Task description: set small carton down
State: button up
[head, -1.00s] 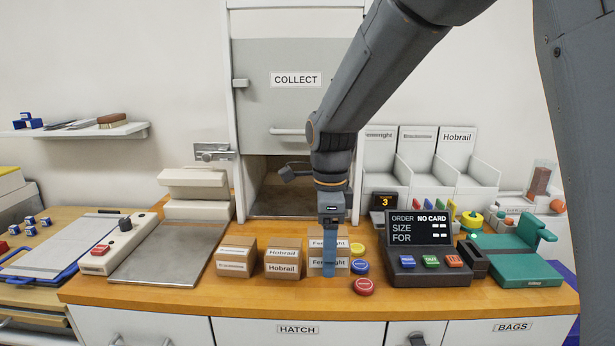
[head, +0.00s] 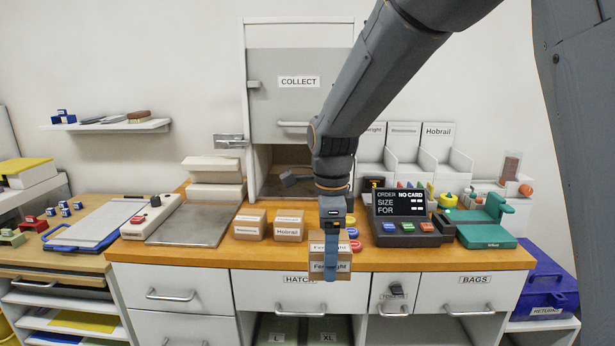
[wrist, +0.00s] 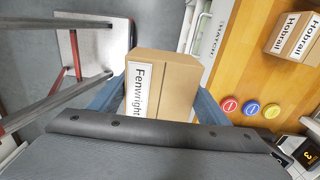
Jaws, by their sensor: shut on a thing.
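My gripper (head: 330,268) is shut on a small brown carton (head: 317,264) with a white Fenwright label. In the head view the carton hangs in front of the counter's front edge, overlapping the HATCH drawer, and one blue finger covers part of it. In the wrist view the carton (wrist: 172,88) sits between both blue fingers, with the wooden counter (wrist: 245,70) to its right and grey floor to its left. It appears held clear of the counter top.
A Hobrail carton (head: 288,232) and another carton (head: 250,231) stand on the counter (head: 190,256). Red, yellow and blue discs lie near them, the red one (wrist: 230,105) nearest my gripper. The order terminal (head: 400,238) stands right. A grey plate (head: 188,232) is left.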

jog(key=shift+w+d+f+n, duration=0.2)
jog(key=shift+w+f+n, duration=0.05)
jog(key=shift+f, duration=0.2)
jog(key=shift+w+d+f+n, duration=0.2)
jog(key=shift+f+n, duration=0.05)
jog(key=shift+f, duration=0.15)
jog(key=shift+d+f, duration=0.2)
jog(key=shift+f, duration=0.1)
jog(key=s+d+f+n, duration=0.1)
jog(key=d+f+n, duration=0.6)
jog(key=f, duration=0.5)
jog(key=d+f+n, duration=0.6)
jog(key=f+n, duration=0.4)
jog(key=f, duration=0.2)
jog(key=shift+s+d, duration=0.4)
jog(key=shift+f, duration=0.1)
